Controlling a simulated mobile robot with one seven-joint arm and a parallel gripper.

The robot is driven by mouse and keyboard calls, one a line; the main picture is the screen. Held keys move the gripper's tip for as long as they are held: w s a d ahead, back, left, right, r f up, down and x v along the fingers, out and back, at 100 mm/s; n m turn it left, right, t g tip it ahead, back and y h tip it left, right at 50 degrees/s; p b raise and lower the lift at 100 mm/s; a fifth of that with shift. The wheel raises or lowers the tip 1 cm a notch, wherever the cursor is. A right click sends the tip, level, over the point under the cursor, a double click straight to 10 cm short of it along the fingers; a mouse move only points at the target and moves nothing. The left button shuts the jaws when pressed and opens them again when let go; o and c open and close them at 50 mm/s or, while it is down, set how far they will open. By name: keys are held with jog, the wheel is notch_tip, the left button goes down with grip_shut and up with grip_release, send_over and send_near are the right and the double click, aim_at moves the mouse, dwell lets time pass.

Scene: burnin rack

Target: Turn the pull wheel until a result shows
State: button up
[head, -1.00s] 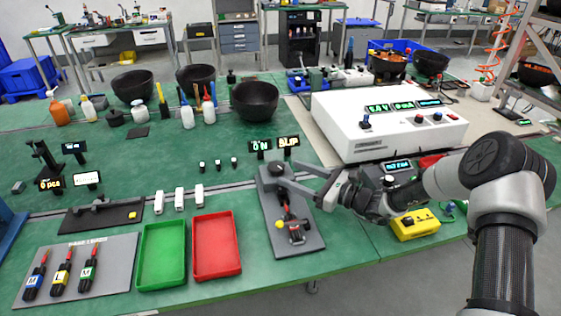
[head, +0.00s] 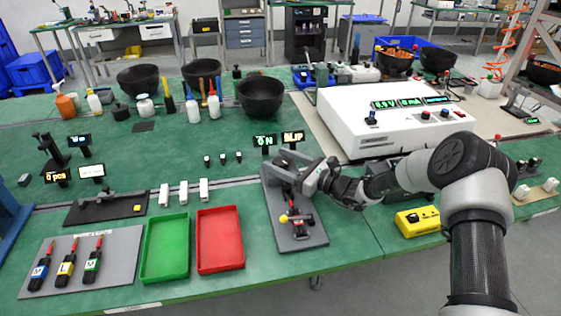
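The pull tester is a grey plate (head: 305,236) on the green bench, with a grey block carrying a dark round part, probably the pull wheel (head: 283,163), at its back end. A red and black clamp with a yellow knob (head: 283,218) sits on its front half. Two small displays behind it show green "0 N" (head: 264,140) and orange "SLIP" (head: 292,137). My gripper (head: 303,181) is low over the plate, just right of and in front of the block. Its fingers are foreshortened, so their opening and any contact with the wheel are unclear.
A green tray (head: 165,275) and a red tray (head: 220,264) lie left of the tester. A white instrument box (head: 345,130) stands behind my arm, and a yellow box (head: 418,220) lies right. Black bowls (head: 261,112) and bottles stand behind.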

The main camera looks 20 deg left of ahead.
jog(key=c, duration=0.9)
jog(key=shift+r+m+t+h+p, duration=0.15)
jog(key=shift+m+t+h+p, duration=0.45)
jog(key=shift+t, duration=0.4)
jog(key=shift+r+m+t+h+p, duration=0.1)
jog(key=shift+m+t+h+p, duration=0.25)
jog(key=shift+m+t, duration=0.55)
jog(key=shift+m+t+h+p, duration=0.45)
jog(key=shift+m+t+p, duration=0.15)
jog(key=shift+t, duration=0.3)
jog(key=shift+f+t+h, duration=0.2)
jog(key=shift+t+h, duration=0.1)
jog(key=shift+t, duration=0.1)
jog(key=o, duration=1)
jog(key=shift+o, duration=0.2)
